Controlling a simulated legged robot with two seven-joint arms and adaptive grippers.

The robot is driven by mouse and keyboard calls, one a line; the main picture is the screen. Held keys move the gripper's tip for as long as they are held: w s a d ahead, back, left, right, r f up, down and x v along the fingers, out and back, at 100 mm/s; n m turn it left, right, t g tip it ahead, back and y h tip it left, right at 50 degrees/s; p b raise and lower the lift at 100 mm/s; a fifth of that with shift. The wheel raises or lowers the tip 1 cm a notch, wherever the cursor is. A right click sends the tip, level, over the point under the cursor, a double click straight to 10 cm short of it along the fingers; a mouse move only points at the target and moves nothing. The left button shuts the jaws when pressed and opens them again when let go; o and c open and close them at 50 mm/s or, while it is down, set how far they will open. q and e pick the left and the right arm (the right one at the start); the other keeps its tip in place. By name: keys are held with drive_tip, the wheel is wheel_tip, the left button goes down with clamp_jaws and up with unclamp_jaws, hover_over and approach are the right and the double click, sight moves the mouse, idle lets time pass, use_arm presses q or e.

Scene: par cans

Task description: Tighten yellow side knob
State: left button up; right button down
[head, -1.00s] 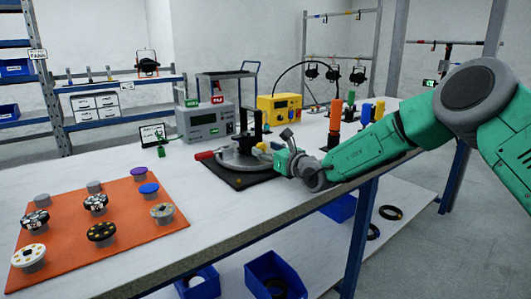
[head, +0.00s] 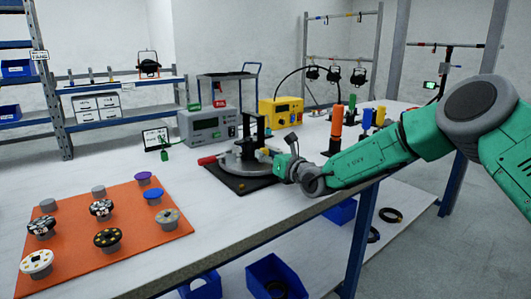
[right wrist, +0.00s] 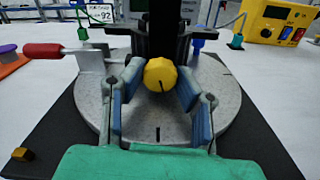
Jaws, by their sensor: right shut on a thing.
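The yellow side knob (right wrist: 160,75) faces my right wrist camera, at the foot of a black upright (right wrist: 165,25) on a round grey metal plate (right wrist: 225,105). It has a dark mark on its face. My right gripper (right wrist: 159,76) is shut on it, with one blue-padded fingertip on each side. In the head view my right gripper (head: 276,162) reaches the fixture (head: 232,166) from the right, and the knob is small there. A red-handled lever (right wrist: 50,50) sticks out to the left of the plate. My left gripper is not in view.
The fixture stands on a black mat (right wrist: 60,135) with a small brass-coloured cube (right wrist: 22,154). An orange mat (head: 75,250) with several round parts lies left. A grey meter (head: 205,124) and a yellow box (head: 282,110) stand behind. Orange and green tools (head: 336,125) stand right.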

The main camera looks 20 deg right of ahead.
drive_tip(key=shift+d+m+p, duration=0.1)
drive_tip(key=shift+m+p, duration=0.85)
drive_tip(key=shift+m, duration=0.55)
drive_tip(key=c, duration=1.2)
unclamp_jaws()
drive_tip(key=shift+d, duration=0.1)
